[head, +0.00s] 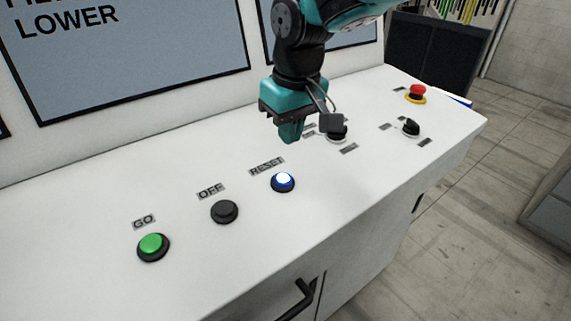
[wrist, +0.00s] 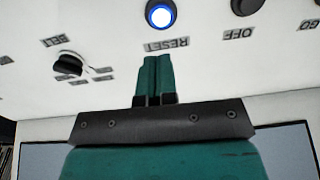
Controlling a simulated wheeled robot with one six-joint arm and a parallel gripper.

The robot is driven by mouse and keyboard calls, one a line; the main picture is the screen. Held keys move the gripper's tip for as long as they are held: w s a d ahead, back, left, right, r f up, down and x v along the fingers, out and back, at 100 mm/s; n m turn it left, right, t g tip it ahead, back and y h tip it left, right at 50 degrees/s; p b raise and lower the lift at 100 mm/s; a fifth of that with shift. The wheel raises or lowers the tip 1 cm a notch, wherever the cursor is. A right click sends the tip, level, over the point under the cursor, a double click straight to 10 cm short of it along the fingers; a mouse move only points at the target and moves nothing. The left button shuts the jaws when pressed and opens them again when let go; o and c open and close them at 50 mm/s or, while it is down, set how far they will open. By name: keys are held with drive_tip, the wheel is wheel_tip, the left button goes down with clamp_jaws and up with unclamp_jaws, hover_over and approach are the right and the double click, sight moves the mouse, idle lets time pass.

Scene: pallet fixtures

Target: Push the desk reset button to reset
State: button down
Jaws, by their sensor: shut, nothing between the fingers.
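The reset button (head: 283,181) is a lit blue-white button in a dark ring on the white desk, below its RESET label (head: 266,166). It also shows at the top of the wrist view (wrist: 160,14). My gripper (head: 290,133) is shut and empty, with its teal fingers pointing down. In the head view it appears above and slightly right of the button, apart from it. In the wrist view the fingertips (wrist: 156,60) lie near the RESET label, short of the button.
A black OFF button (head: 225,211) and a green GO button (head: 153,246) sit to the left. Black selector knobs (head: 337,133) (head: 411,127) and a red emergency button (head: 417,93) are to the right. Screens (head: 130,50) stand behind the desk (head: 90,215).

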sight(285, 179)
drive_tip(key=f+p, duration=0.1)
drive_tip(key=f, duration=0.5)
drive_tip(key=w+f+p, duration=0.1)
drive_tip(key=f, duration=0.2)
drive_tip(key=shift+a+f+p, duration=0.15)
drive_tip(key=shift+a+p, duration=0.15)
drive_tip(key=shift+a, duration=0.1)
drive_tip(key=shift+f+b, duration=0.55)
drive_tip(key=shift+f, duration=0.15)
drive_tip(key=shift+s+f, duration=0.2)
drive_tip(key=shift+f, duration=0.2)
wheel_tip(285, 179, up, 6)
drive_tip(key=p, duration=0.3)
drive_tip(key=shift+d+f+p, duration=0.15)
drive_tip(key=shift+f+p, duration=0.1)
drive_tip(key=shift+p, duration=0.05)
wheel_tip(285, 179, up, 10)
drive_tip(key=b, duration=0.3)
drive_tip(key=shift+s+d+f, duration=0.2)
drive_tip(key=shift+s+d, duration=0.2)
